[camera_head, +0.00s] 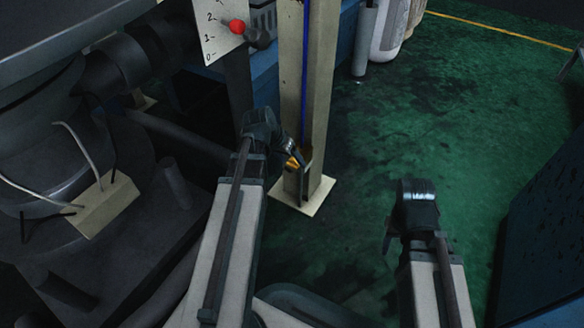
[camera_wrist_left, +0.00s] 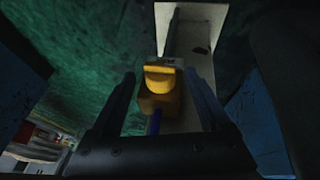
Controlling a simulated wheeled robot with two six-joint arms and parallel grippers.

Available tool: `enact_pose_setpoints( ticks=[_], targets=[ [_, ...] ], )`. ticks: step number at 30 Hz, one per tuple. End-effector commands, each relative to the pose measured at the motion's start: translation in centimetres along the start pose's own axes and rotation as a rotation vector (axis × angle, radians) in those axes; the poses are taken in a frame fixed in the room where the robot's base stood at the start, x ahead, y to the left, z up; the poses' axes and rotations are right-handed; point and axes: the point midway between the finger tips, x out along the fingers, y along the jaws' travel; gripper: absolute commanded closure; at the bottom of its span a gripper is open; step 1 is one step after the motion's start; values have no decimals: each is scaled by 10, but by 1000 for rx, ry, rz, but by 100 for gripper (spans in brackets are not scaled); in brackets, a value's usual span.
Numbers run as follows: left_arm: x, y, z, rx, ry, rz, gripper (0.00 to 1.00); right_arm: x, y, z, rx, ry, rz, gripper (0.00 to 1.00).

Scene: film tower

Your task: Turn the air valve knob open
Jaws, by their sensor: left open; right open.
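The air valve knob (camera_wrist_left: 160,78) is yellow and sits low on a cream post (camera_head: 312,80). In the head view the yellow part (camera_head: 294,162) is mostly hidden by my left gripper (camera_head: 298,160). In the left wrist view the open fingers of my left gripper (camera_wrist_left: 161,80) stand on either side of the knob, with dark gaps showing between. I cannot tell whether either finger touches it. My right gripper (camera_head: 390,238) hangs to the right of the post over the green floor, open and away from the knob.
A blue line (camera_head: 304,70) runs down the post to the valve. A scale plate (camera_head: 214,30) with a red ball (camera_head: 237,26) is at upper left. Grey machinery (camera_head: 60,130) fills the left. A dark blue block (camera_head: 545,220) stands at right. Green floor (camera_head: 430,110) is clear between.

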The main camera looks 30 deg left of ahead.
Motion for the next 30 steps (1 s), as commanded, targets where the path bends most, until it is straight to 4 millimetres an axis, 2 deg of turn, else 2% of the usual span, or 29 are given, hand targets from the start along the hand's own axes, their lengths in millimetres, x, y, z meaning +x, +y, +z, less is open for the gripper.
enact_pose_setpoints(
  ticks=[1,4,15,17,28,30],
  targets=[
    [7,-1,1,0,0,0,21,7,-1,0,0,0,0,50],
    [10,0,0,0,0,0,21,10,-1,0,0,0,0,50],
    [12,0,0,-1,0,0,21,10,-1,0,0,0,0,50],
    [12,0,0,-1,0,0,30,10,-1,0,0,0,0,50],
    [12,0,0,-1,0,1,96,10,-1,0,0,0,0,50],
    [12,0,0,-1,0,1,100,10,-1,0,0,0,0,50]
  ],
)
